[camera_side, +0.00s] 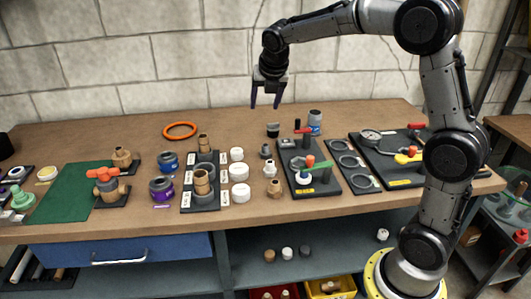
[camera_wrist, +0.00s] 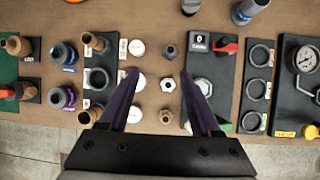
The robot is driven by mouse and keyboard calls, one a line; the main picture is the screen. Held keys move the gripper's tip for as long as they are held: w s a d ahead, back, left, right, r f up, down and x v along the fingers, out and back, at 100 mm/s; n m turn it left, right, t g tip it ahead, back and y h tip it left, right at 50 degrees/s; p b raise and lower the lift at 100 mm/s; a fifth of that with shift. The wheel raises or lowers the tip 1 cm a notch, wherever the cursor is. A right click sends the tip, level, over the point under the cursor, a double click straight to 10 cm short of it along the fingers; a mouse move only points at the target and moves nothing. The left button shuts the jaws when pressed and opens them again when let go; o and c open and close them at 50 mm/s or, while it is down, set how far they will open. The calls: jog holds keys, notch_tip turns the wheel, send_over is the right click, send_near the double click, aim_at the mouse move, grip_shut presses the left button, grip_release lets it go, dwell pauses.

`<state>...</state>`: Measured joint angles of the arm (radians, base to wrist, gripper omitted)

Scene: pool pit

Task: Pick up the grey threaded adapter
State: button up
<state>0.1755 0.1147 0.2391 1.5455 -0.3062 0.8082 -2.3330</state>
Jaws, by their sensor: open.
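A small grey threaded adapter (camera_side: 265,152) stands on the bench in a short column of fittings, left of the black valve board. In the wrist view the grey adapter (camera_wrist: 170,51) shows its round opening, a little beyond the fingertips. A paler, whitish fitting (camera_side: 270,168) stands in front of it; it also shows in the wrist view (camera_wrist: 167,84). A tan fitting (camera_side: 274,188) is nearest the bench front. My gripper (camera_side: 265,106) is open and empty, high above the bench. In the wrist view its purple fingers (camera_wrist: 159,72) are on both sides of this column.
White caps (camera_side: 240,172) stand close on the left. The valve board (camera_side: 311,170) with red and green handles is close on the right. A dark fitting (camera_side: 273,129) and a grey-blue can (camera_side: 315,122) stand behind. An orange ring (camera_side: 180,130) lies at the back left.

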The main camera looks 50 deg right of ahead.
jog(key=g, duration=0.2)
send_over(265, 145)
jog(key=s+a, duration=0.2)
notch_tip(265, 145, down, 14)
jog(key=f, duration=0.1)
jog(key=shift+w+x, duration=0.2)
jog(key=shift+x, duration=2.85)
jog(key=shift+d+r, duration=0.1)
jog(key=shift+r, duration=0.05)
jog(key=shift+c, duration=0.2)
grip_shut()
